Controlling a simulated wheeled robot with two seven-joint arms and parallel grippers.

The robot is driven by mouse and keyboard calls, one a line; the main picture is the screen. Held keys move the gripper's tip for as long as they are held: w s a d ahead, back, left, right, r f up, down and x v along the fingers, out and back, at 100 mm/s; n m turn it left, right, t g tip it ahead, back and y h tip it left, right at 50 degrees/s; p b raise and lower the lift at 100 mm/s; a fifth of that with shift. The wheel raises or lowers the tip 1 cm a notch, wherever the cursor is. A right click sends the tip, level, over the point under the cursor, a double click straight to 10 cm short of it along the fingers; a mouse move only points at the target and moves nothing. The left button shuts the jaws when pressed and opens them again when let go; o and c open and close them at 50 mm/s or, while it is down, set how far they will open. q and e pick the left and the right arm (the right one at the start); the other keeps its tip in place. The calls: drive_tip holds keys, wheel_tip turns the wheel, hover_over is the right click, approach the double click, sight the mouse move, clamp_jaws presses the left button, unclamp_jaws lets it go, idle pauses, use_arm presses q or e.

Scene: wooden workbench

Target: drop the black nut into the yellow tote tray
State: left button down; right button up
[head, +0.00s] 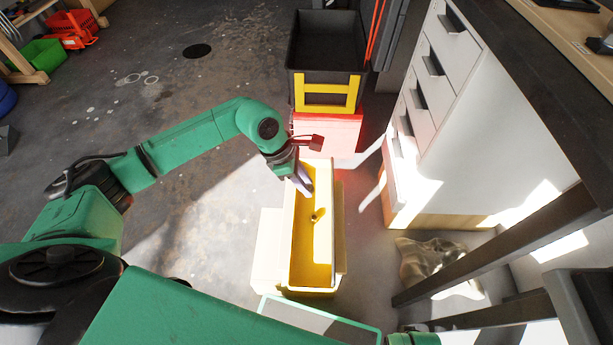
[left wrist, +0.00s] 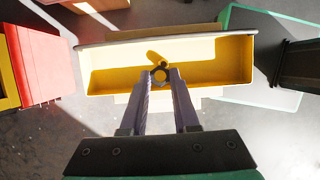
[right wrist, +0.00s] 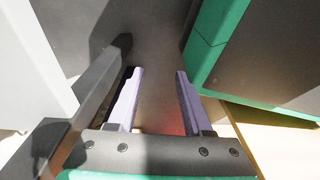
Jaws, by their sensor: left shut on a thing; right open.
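The yellow tote tray (head: 303,258) is a long open box on the floor side of the bench area, in the middle of the head view. It also spans the upper part of the left wrist view (left wrist: 112,80). My left gripper (head: 306,188) is above the tray. In the left wrist view its fingers (left wrist: 161,78) are shut on the black nut (left wrist: 160,68), a small dark ring at the fingertips. The nut is over the tray's interior, with a shadow on the yellow surface. My right gripper (right wrist: 155,75) is open and empty, away from the tray.
A black crate (head: 325,42) with a yellow frame stands on a red box (head: 330,135) behind the tray. A white drawer cabinet (head: 450,90) is at the right. A crumpled, shiny bag-like thing (head: 432,262) lies on the floor. Dark frame bars cross the lower right.

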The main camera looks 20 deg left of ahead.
use_arm(q)
wheel_tip(320, 180, down, 3)
drive_tip(key=shift+w+b, duration=0.1)
drive_tip(key=shift+b, duration=0.55)
drive_tip(key=c, duration=0.6)
unclamp_jaws()
use_arm(e)
drive_tip(key=w+r, duration=0.2)
drive_tip(key=w, duration=0.1)
drive_tip(key=shift+w+a, duration=0.15)
drive_tip(key=shift+a, duration=0.25)
use_arm(q)
drive_tip(key=p+v, duration=0.1)
drive_tip(key=v, duration=1.3)
drive_tip(key=shift+a+r, duration=0.2)
drive_tip(key=shift+r, duration=0.05)
use_arm(e)
drive_tip(key=shift+s+d+f, duration=0.15)
drive_tip(key=shift+s+f, duration=0.25)
drive_tip(key=shift+s, duration=0.1)
drive_tip(key=shift+s+d+f, duration=0.15)
drive_tip(key=shift+s+f, duration=0.2)
drive_tip(key=shift+s, duration=0.15)
use_arm(q)
drive_tip(key=shift+d, duration=0.1)
use_arm(e)
drive_tip(key=shift+r, duration=0.1)
